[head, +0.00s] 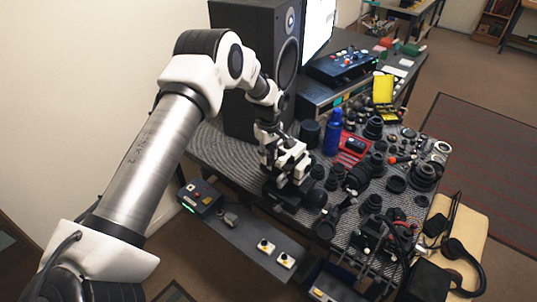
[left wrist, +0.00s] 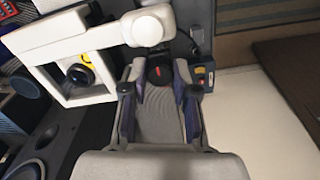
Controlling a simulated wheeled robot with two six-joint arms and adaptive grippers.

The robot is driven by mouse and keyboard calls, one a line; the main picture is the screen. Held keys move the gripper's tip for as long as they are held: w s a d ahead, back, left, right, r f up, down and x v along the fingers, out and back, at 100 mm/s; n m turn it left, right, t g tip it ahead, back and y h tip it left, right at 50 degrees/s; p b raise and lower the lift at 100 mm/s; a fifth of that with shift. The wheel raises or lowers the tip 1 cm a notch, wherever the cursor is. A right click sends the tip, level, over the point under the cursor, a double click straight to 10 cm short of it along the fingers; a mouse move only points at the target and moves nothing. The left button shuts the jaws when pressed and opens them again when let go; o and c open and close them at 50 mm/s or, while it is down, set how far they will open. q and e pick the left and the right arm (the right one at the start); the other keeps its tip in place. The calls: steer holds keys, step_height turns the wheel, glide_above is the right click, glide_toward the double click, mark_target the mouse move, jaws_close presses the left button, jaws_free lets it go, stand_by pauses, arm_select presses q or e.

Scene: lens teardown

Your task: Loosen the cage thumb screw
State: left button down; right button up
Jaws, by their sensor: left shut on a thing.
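My left gripper (head: 284,172) reaches down to the near-left part of the bench, where white blocky parts crowd around it. In the left wrist view, a white square cage frame (left wrist: 47,62) stands left of the fingers, with a dark round lens part inside its opening. A white rounded arm (left wrist: 148,27) runs along the top of the cage. My left gripper (left wrist: 159,80) is shut on a dark round knob with a red mark (left wrist: 159,74), which looks like the cage thumb screw. The fingers hide its sides. My right gripper cannot be made out.
The patterned bench (head: 215,150) is crowded with dark lens parts to the right of the gripper. A blue bottle (head: 332,135), a red tray (head: 352,148) and a large black speaker (head: 250,70) stand close by. Headphones (head: 462,257) lie at the lower right.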

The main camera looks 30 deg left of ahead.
arm_select(q)
steer(key=shift+w+r, duration=0.15)
steer(key=shift+r, duration=0.05)
steer(key=c, duration=1.2)
jaws_free()
steer(key=shift+f, duration=0.1)
step_height(320, 180, up, 12)
steer(key=shift+r, duration=0.1)
